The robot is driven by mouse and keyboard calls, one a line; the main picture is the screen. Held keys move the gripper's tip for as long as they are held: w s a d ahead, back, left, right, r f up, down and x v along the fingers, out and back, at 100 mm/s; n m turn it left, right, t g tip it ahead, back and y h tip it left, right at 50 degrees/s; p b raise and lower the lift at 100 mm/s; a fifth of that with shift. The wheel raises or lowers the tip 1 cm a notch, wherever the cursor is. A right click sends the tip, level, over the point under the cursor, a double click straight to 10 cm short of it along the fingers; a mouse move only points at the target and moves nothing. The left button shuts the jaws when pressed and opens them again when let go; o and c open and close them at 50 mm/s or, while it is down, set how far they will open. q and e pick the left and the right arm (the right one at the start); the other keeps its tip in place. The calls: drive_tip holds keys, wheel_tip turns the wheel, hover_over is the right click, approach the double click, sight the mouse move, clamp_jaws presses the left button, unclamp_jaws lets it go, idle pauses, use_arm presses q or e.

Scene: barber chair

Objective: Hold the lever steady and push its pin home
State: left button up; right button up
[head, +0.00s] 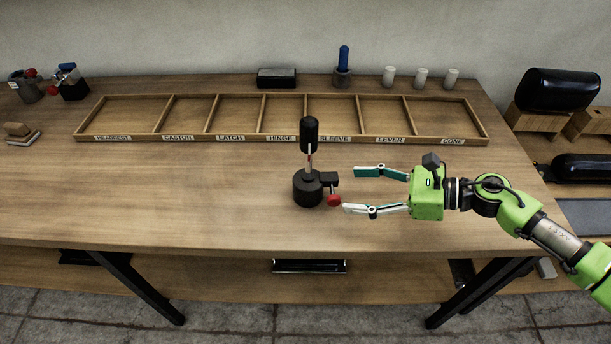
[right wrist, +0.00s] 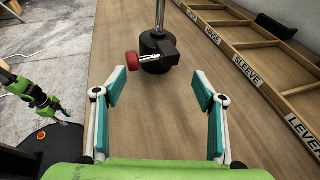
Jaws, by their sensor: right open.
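The lever (head: 309,136) stands upright on the worktable, with a black grip, a thin metal rod and a round black base (head: 307,189). A small black block juts from the base's right side. The red-knobbed pin (head: 333,200) sits at the block's front. In the right wrist view, the base (right wrist: 156,47) and red knob (right wrist: 132,60) lie just beyond the fingertips. My right gripper (head: 350,190) is open and empty, right of the lever, apart from it. My left gripper is out of the head view; a small green arm end of mine shows at the right wrist view's left, jaws unclear.
A wooden tray (head: 233,138) with labelled compartments lies behind the lever; its compartments look empty. A black block (head: 277,78), a blue-handled part (head: 343,67) and white cups (head: 422,77) stand behind it. The table is clear around the lever.

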sight(323, 187)
drive_tip(key=shift+w+a+f+p, duration=0.1)
drive_tip(key=shift+a+p, duration=0.1)
drive_tip(key=shift+a, duration=0.15)
drive_tip(key=shift+w+a+p, duration=0.1)
drive_tip(key=shift+a+p, duration=0.05)
drive_tip(key=shift+a, duration=0.15)
drive_tip(key=x, duration=0.6)
drive_tip(key=shift+f, duration=0.2)
drive_tip(key=shift+x, duration=1)
